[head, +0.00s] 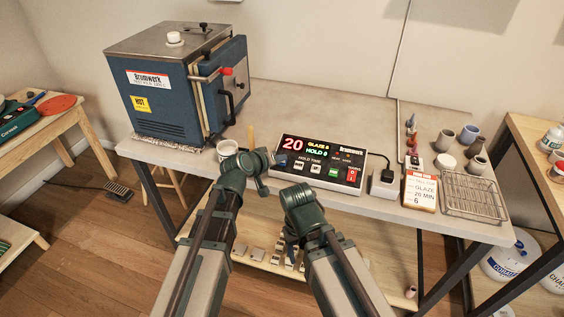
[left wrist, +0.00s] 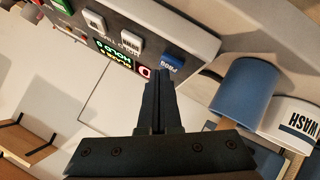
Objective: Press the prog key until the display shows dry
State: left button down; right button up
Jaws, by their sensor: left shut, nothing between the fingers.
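The controller box (head: 318,187) lies on the table with its panel facing up. Its display (head: 292,143) shows a red 20 and smaller lines that read GLAZE and HOLD. My left gripper (head: 270,161) is shut and empty at the box's left edge. In the left wrist view its fingertips (left wrist: 159,72) are just short of the prog key; I cannot tell whether they touch. My right gripper (head: 290,240) hangs in front of the table edge, its fingers unclear.
A blue kiln (head: 165,95) stands at the back left, a cup (head: 227,148) beside the box. The table behind the box is clear.

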aim_at(279, 172)
pick_arm(q)
jog(key=shift+f, duration=0.25)
jog(key=shift+r, duration=0.15)
dwell(0.4)
jog(key=shift+s+r+p, duration=0.1)
jog(key=shift+r+p, duration=0.5)
jog(key=shift+r, duration=0.05)
jog(key=r+p, duration=0.3)
jog(key=s+r+p, duration=0.1)
jog(key=r, duration=0.1)
jog(key=shift+s+a+p, duration=0.1)
jog(key=shift+a+p, duration=0.15)
jog(key=shift+p, duration=0.15)
jog(key=shift+f, duration=0.1)
